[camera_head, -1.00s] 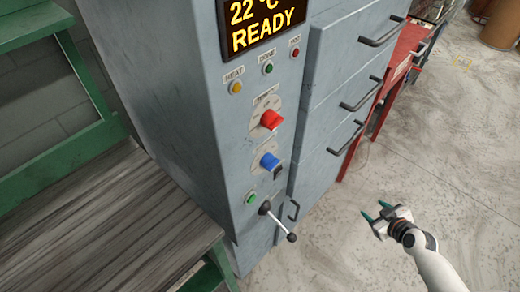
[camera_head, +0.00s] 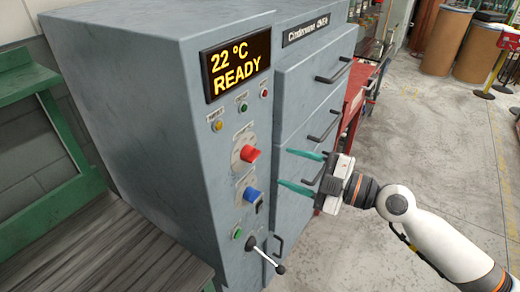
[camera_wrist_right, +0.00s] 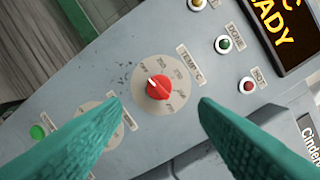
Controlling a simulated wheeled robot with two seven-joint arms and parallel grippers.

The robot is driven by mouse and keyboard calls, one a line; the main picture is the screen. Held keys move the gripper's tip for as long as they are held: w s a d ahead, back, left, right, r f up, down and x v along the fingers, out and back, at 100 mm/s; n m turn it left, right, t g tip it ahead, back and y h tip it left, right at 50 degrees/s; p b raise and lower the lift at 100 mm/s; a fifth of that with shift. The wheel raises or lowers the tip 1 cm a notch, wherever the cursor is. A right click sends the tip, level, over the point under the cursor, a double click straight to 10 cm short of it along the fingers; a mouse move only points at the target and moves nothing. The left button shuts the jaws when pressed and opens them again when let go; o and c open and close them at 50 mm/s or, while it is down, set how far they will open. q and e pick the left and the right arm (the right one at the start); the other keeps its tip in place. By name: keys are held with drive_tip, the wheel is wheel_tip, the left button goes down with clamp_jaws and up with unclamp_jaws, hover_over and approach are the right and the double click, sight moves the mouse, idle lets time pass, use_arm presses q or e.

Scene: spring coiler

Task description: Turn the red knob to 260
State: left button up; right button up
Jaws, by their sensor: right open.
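The red knob (camera_head: 250,154) sits on a round grey dial on the oven's narrow front panel, below the display (camera_head: 237,66) reading "22 °C READY". In the right wrist view the red knob (camera_wrist_right: 159,87) is near the middle, on a dial labelled TEMP °C. Its white mark points up and left, towards the OFF side; the dial's small numbers are hard to read. My right gripper (camera_head: 304,169) is open and empty, to the right of the knob and apart from it. Its teal fingers (camera_wrist_right: 160,125) lie on either side of the knob in the wrist view. My left gripper is not in view.
A blue knob (camera_head: 250,195) is below the red one, and a lever (camera_head: 267,258) lower still. Small buttons lie above the red knob. Drawer handles (camera_head: 324,124) project at the right. A green bench (camera_head: 95,245) stands left. The floor at right is open.

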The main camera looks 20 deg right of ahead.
sight(257, 157)
drive_tip(key=p+x, duration=0.4)
drive_tip(key=x, duration=0.3)
drive_tip(key=shift+w+a+r, duration=0.1)
drive_tip(key=shift+r, duration=0.05)
drive_tip(key=shift+w+a+p, duration=0.25)
drive_tip(key=shift+a+p, duration=0.05)
drive_tip(key=shift+a, duration=0.05)
drive_tip(key=c, duration=1)
drive_tip(key=shift+o, duration=0.2)
drive_tip(key=shift+f, duration=0.25)
